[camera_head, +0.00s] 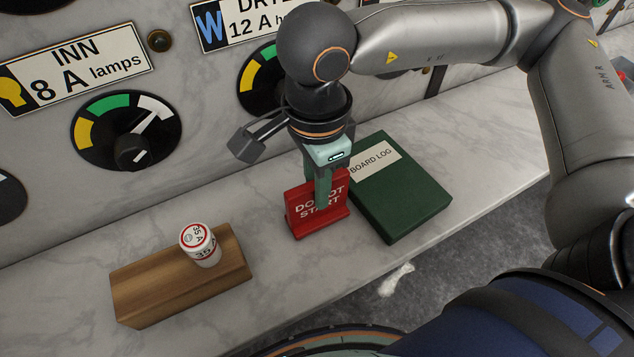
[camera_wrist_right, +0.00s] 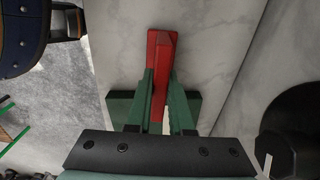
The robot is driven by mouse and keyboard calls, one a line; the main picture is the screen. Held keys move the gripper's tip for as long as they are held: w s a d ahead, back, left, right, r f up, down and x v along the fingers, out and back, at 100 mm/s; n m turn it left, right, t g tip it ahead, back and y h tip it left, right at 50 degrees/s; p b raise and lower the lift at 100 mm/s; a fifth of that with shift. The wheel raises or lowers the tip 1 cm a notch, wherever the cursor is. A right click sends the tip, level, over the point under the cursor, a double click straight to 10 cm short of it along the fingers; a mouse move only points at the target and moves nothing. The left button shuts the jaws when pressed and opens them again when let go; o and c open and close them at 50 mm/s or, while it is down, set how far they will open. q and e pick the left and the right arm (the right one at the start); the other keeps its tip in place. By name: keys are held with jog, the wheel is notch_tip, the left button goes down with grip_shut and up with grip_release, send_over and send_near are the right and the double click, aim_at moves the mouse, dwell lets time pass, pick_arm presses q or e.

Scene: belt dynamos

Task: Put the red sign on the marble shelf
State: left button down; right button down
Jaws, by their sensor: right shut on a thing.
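The red sign (camera_head: 309,217) reads "DO NOT START" and stands upright at the marble shelf (camera_head: 80,270), beside the green log book. I cannot tell for sure whether its foot touches the marble. My right gripper (camera_head: 322,190) comes down from above, shut on the sign, with one finger across its lettering. In the right wrist view the green fingers (camera_wrist_right: 160,105) lie on both sides of the red sign (camera_wrist_right: 162,55). My left gripper is not in view.
A green book labelled "BOARD LOG" (camera_head: 407,205) lies just right of the sign. A wooden block (camera_head: 165,287) with a white and red cylinder (camera_head: 200,245) stands to the left. Bare marble lies between block and sign. A panel with dials (camera_head: 125,130) rises behind.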

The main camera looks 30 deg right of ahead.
jog(key=shift+f, duration=0.2)
jog(key=c, duration=0.8)
grip_release()
notch_tip(320, 180, up, 12)
jog(key=p, duration=0.1)
jog(key=shift+r, duration=0.2)
